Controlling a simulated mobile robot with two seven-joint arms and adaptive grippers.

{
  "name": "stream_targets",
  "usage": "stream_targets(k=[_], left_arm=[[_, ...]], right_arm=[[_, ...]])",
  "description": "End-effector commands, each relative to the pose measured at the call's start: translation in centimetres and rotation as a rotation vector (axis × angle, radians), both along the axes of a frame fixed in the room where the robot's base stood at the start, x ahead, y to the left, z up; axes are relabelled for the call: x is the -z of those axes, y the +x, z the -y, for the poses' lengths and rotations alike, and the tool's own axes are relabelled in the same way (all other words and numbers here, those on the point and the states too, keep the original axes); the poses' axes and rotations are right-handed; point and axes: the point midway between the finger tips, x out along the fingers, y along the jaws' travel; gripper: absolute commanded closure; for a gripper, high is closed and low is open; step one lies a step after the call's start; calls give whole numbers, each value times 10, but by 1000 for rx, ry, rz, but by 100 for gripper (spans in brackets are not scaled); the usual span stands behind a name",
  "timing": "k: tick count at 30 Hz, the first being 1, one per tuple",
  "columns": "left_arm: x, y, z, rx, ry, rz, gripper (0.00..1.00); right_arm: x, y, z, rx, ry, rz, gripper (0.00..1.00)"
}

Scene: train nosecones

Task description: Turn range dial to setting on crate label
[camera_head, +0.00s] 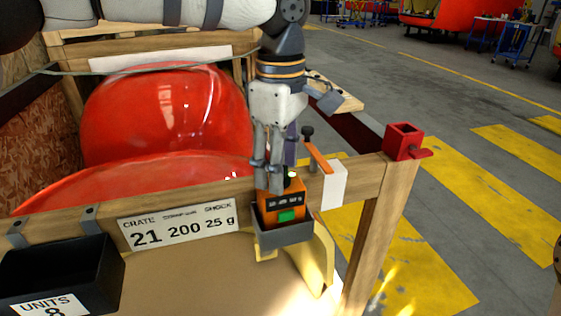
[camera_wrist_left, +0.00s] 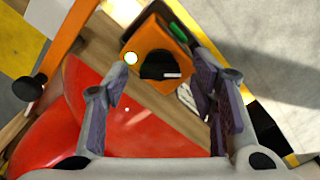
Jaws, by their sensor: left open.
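An orange device (camera_head: 280,206) with a green display sits in a grey holder (camera_head: 284,234) on the crate's front rail. In the left wrist view its top (camera_wrist_left: 150,40) carries a black dial (camera_wrist_left: 158,66) with a pale mark. The crate label (camera_head: 178,226) reads crate 21, then 200, then shock 25 g; the middle heading is too small to read surely. My left gripper (camera_head: 268,188) points down at the device, open, with its fingers on either side of the dial in the wrist view (camera_wrist_left: 162,62). Contact with the dial cannot be told. My right gripper is not in view.
Red nosecones (camera_head: 165,115) fill the wooden crate behind the rail. A black bin (camera_head: 60,275) marked units hangs at left. A red clamp (camera_head: 404,142) tops the corner post, and an orange lever (camera_head: 318,158) stands close beside the gripper. The floor at right is open.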

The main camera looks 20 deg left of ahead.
Motion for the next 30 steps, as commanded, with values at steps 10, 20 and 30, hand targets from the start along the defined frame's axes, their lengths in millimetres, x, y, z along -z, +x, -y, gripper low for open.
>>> stream_targets(k=[10, 20, 30], left_arm=[[0, 0, 0, 0, 0, 0, 97], [-3, -1, 0, -63, 1, 3, 97], [-3, -1, 0, -322, 0, 3, 97]], right_arm=[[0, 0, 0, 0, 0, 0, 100], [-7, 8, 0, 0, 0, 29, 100], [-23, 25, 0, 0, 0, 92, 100]])
